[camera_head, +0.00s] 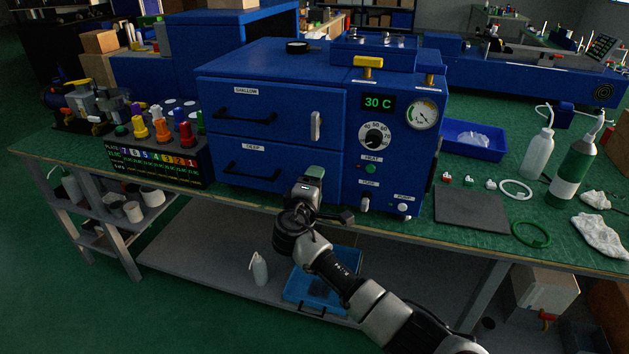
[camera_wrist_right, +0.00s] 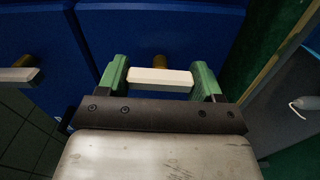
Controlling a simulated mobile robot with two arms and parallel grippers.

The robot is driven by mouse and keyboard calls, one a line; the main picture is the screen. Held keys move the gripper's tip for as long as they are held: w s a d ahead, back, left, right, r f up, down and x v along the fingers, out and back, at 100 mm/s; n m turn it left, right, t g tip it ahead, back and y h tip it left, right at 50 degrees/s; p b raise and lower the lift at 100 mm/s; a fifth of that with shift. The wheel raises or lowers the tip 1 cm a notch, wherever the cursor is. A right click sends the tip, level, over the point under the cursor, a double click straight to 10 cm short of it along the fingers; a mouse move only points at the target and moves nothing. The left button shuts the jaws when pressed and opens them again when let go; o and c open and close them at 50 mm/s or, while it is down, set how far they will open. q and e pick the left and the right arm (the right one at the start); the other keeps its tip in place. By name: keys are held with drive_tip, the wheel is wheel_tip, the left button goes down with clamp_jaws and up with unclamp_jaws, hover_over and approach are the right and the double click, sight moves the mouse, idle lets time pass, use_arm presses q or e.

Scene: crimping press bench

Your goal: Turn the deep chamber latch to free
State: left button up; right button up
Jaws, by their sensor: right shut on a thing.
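The blue chamber press stands on the bench. Its lower door (camera_head: 248,165), labelled DEEP, is closed. My right gripper (camera_head: 313,174) is at the right side of this door and hides the deep latch in the head view. In the right wrist view the deep latch (camera_wrist_right: 160,78) is a pale bar on a brass-coloured stem. The green fingertips of my right gripper (camera_wrist_right: 161,84) stand at its two ends, shut on it. The bar lies roughly parallel to the upright shallow latch (camera_head: 316,126), which also shows in the wrist view (camera_wrist_right: 18,75). My left gripper is not in view.
The black deep door handle (camera_head: 250,174) is left of my gripper. Knobs and a switch (camera_head: 365,203) sit on the panel to the right. A dark mat (camera_head: 472,209), bottles and a rack of coloured plugs (camera_head: 155,160) share the bench. A blue tray (camera_head: 318,292) lies on the shelf below.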

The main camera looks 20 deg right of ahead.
drive_tip(key=shift+n, duration=0.5)
drive_tip(key=o, duration=0.9)
drive_tip(key=shift+o, duration=0.2)
drive_tip(key=v, duration=1.1)
drive_tip(key=shift+w+f, duration=0.1)
